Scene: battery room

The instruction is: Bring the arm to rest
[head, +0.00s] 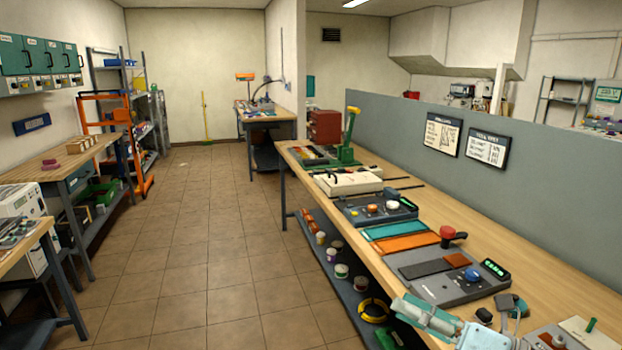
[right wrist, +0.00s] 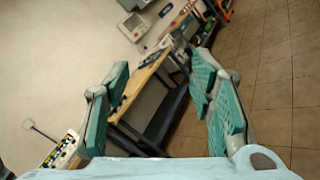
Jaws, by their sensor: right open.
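My right gripper (head: 426,316) shows at the bottom of the head view, near the front edge of the long wooden workbench (head: 390,240). It is pale with teal finger pads and points left. In the right wrist view the two teal-padded fingers stand wide apart, and the right gripper (right wrist: 158,70) is open with nothing between the pads. Past the fingers, that view shows a wooden-topped table (right wrist: 140,85) and tiled floor, all tilted. The rest of my right arm is mostly cut off by the lower frame edge. My left gripper is not in view.
A grey partition (head: 520,170) stands behind. The tiled aisle (head: 210,250) is clear.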

